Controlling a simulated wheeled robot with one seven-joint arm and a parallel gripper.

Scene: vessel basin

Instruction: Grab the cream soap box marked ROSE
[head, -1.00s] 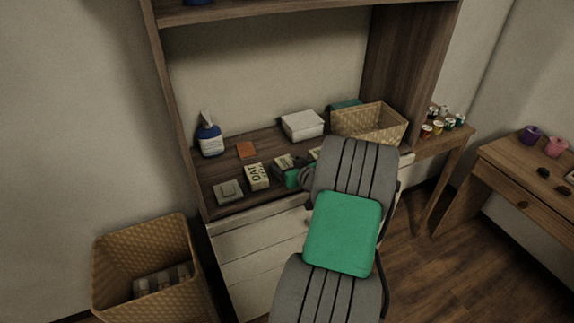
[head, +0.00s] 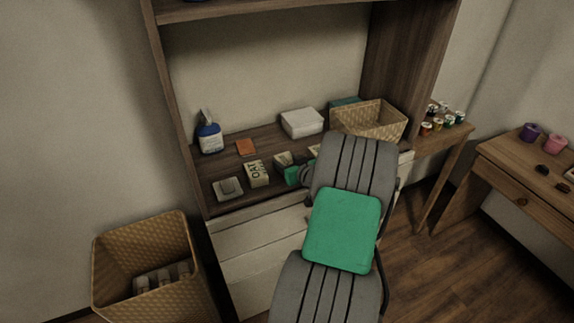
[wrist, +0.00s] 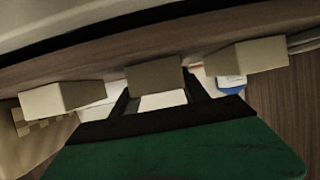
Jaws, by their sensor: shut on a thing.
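A cream box (head: 283,159) is in my gripper (head: 286,167) at the front of the wooden desk top. In the wrist view the box (wrist: 155,76) sits between the two dark fingers of my gripper (wrist: 160,95), which is shut on it. Its marking cannot be read in either view, so I cannot confirm ROSE. A cream box marked OAT (head: 257,173) stands just left of my gripper. Another cream box (head: 314,151) shows to the right, partly hidden by my arm. The wrist view shows one box on each side of the held one.
A grey dish (head: 228,188), an orange block (head: 245,147), a blue-white bottle (head: 209,137) and a white box (head: 302,122) are on the desk. A wicker basket (head: 385,130) stands at the right. A larger wicker bin (head: 120,260) stands at lower left.

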